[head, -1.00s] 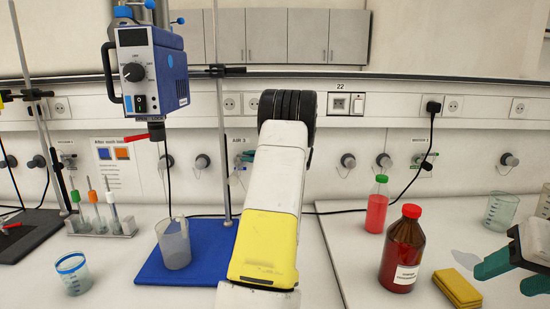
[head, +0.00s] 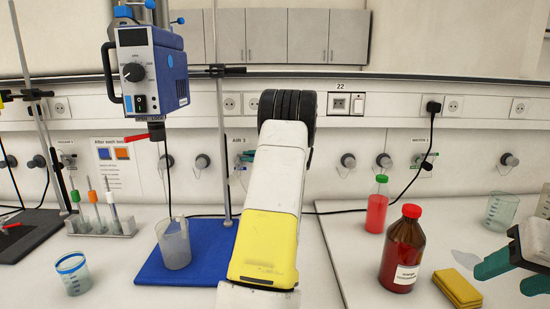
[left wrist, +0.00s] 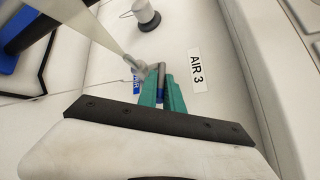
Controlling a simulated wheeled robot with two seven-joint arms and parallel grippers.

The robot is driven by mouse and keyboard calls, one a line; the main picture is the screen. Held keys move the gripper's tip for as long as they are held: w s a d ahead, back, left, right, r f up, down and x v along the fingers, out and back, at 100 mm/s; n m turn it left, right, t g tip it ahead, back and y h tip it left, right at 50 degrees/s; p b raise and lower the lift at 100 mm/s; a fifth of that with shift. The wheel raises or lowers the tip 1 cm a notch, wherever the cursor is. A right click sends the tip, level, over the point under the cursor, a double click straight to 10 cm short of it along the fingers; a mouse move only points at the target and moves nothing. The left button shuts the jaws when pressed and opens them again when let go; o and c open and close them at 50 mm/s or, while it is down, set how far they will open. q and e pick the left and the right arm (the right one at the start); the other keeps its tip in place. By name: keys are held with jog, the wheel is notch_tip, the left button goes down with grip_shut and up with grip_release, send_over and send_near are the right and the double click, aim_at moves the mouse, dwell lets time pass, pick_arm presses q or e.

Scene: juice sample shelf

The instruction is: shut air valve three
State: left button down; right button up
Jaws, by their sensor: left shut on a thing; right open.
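The "AIR 3" label (head: 240,139) is on the wall panel just left of my left arm in the head view. It also shows in the left wrist view (left wrist: 197,70). My left gripper (left wrist: 161,90) has its teal fingers shut on the valve handle (left wrist: 161,72), a slim grey and blue bar beside that label. My right gripper (head: 499,279) is open and empty at the right edge, above the bench.
A stand rod (head: 220,120) rises left of my left arm, above a blue base with a beaker (head: 174,243). A brown bottle (head: 402,250), a red-filled bottle (head: 377,207) and a yellow sponge (head: 457,288) stand to the right. Other wall outlets (head: 348,160) line the panel.

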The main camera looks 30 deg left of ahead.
dwell(0.6)
pick_arm(q)
jog(key=shift+w+a+r+n+g, duration=0.1)
jog(key=shift+w+n+g, duration=0.15)
jog(key=shift+n+g, duration=0.65)
jog(key=shift+w+a+f+n+g, duration=0.1)
jog(key=shift+w+n+g, duration=0.2)
jog(key=shift+n+g, duration=0.6)
jog(key=shift+w+a+r+n+g, duration=0.1)
jog(key=shift+w+n+g, duration=0.3)
jog(key=shift+g, duration=0.8)
jog(key=shift+s, duration=0.2)
jog(key=c, duration=1.8)
grip_release()
